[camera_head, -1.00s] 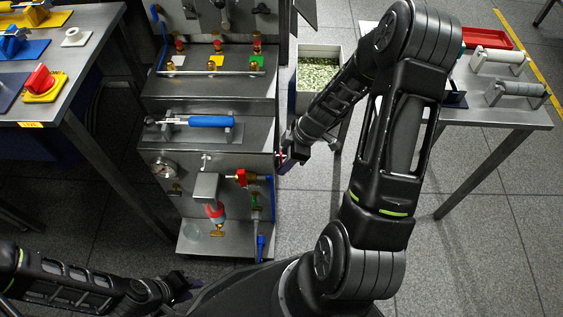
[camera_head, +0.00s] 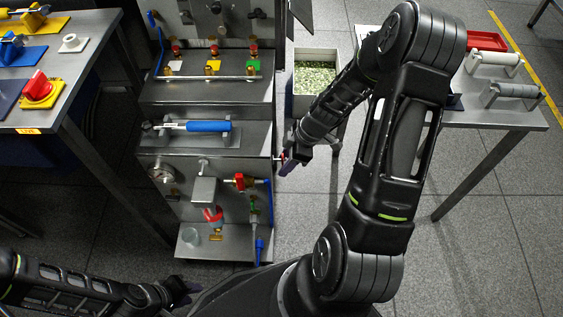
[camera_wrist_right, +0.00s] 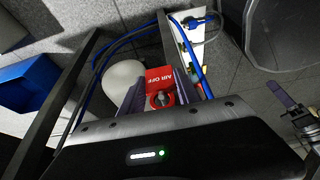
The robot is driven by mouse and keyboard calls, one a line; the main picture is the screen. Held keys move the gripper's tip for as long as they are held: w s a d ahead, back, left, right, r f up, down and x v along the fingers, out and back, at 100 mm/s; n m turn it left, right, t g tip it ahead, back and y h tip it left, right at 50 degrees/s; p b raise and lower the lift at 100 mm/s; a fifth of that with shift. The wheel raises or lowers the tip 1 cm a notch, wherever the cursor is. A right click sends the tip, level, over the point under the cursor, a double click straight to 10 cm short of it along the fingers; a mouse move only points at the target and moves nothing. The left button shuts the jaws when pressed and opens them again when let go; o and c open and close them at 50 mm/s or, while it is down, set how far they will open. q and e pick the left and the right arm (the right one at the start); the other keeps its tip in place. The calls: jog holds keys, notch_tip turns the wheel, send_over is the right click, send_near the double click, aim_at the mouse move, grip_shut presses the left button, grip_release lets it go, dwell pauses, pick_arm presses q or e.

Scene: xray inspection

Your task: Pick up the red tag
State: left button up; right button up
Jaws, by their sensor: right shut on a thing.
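The red tag (camera_wrist_right: 160,79), printed "AIR OFF" and with a round ring at its lower part, sits between the fingers of my right gripper (camera_wrist_right: 158,92) in the right wrist view. The gripper is shut on it. In the head view my right gripper (camera_head: 287,162) is beside the right side of the metal panel rig (camera_head: 205,90), and the tag is mostly hidden there. My left gripper (camera_head: 184,289) is low at the left, in front of the rig's base; its jaws are too small and dark to read.
The rig carries a blue-handled bar (camera_head: 208,126), a pressure gauge (camera_head: 162,174) and valves with colored tags. A bin of green-white pieces (camera_head: 315,76) stands behind my right arm. Metal tables stand at left (camera_head: 75,95) and right (camera_head: 500,115). Floor between is open.

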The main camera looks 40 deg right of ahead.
jog(key=w+a+r+p+v, duration=0.1)
jog(key=a+p+v, duration=0.1)
jog(key=v, duration=1.2)
jog(key=shift+w+p, duration=0.2)
jog(key=shift+p, duration=0.5)
jog(key=shift+f, duration=0.15)
jog(key=w+a+r+m+t+h, duration=0.2)
jog(key=w+a+r+m+h, duration=0.1)
jog(key=w+a+r+m, duration=0.7)
jog(key=w+a+r, duration=0.4)
jog(key=a+r, duration=0.2)
jog(key=shift+w+r+m+h, duration=0.3)
jog(key=shift+w, duration=0.1)
